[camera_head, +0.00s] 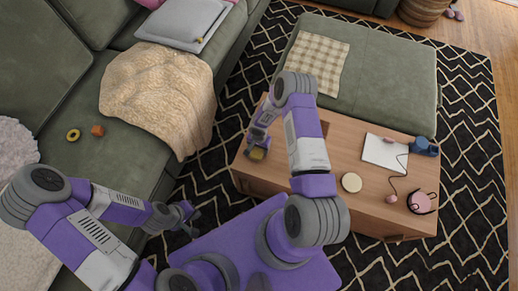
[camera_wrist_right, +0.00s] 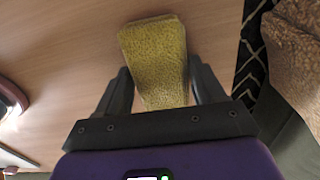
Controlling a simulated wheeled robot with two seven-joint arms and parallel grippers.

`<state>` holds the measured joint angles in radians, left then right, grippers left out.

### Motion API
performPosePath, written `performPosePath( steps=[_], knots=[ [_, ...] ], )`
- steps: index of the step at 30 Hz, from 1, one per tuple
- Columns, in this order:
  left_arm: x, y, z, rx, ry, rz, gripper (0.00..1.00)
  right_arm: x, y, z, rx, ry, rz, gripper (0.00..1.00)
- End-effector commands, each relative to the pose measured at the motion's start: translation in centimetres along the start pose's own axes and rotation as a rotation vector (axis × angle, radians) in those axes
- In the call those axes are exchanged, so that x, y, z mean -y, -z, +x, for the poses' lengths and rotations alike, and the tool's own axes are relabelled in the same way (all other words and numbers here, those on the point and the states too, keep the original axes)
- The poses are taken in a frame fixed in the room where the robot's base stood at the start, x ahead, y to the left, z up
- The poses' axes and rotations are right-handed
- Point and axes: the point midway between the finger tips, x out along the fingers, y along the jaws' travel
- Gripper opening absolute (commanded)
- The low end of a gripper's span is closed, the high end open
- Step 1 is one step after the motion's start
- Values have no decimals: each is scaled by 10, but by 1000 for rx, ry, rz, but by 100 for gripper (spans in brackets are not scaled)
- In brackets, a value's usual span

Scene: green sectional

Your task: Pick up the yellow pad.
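The yellow pad (camera_wrist_right: 155,65) is a rough, sponge-like block above or on the wooden table top in the right wrist view. In the head view the pad (camera_head: 257,154) shows small at the table's left end, partly covered by my right gripper (camera_head: 260,143). In the right wrist view the fingers of my right gripper (camera_wrist_right: 160,78) are spread, one on each side of the pad. A narrow gap shows at the left finger; the right finger is very close to the pad's edge. My left gripper (camera_head: 187,217) is low beside the sofa, away from the pad; its fingertips are too small to judge.
The wooden table (camera_head: 330,205) also bears a round tan disc (camera_head: 351,182), a white notebook (camera_head: 385,152), a blue mug (camera_head: 425,146) and pink headphones (camera_head: 421,202). The green sofa (camera_head: 110,150) with a beige blanket (camera_head: 160,95) stands left; a green ottoman (camera_head: 385,75) stands behind.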

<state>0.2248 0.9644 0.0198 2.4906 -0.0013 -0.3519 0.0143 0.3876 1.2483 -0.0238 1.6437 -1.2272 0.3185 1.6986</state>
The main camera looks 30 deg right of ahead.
Motion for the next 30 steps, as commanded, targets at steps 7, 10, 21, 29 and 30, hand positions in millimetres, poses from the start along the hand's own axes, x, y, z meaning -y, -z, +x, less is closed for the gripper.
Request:
performPosePath(
  steps=[7, 10, 21, 29, 30],
  knots=[
    [0, 0, 0, 0, 0, 0, 0, 0, 0, 0, 0, 0, 0, 38],
    [0, 0, -1, 0, 0, 0, 0, 0, 0, -2, 0, 0, 0, 38],
    [-8, -1, -22, 0, 0, 0, 0, 1, 1, -66, -3, 2, -1, 38],
    [-11, -1, -30, 0, 0, 0, 0, 0, 0, -98, -1, 0, -2, 38],
    [-11, -1, -31, 0, 0, 0, 0, 0, 0, -100, -1, 0, -2, 38]
  ],
)
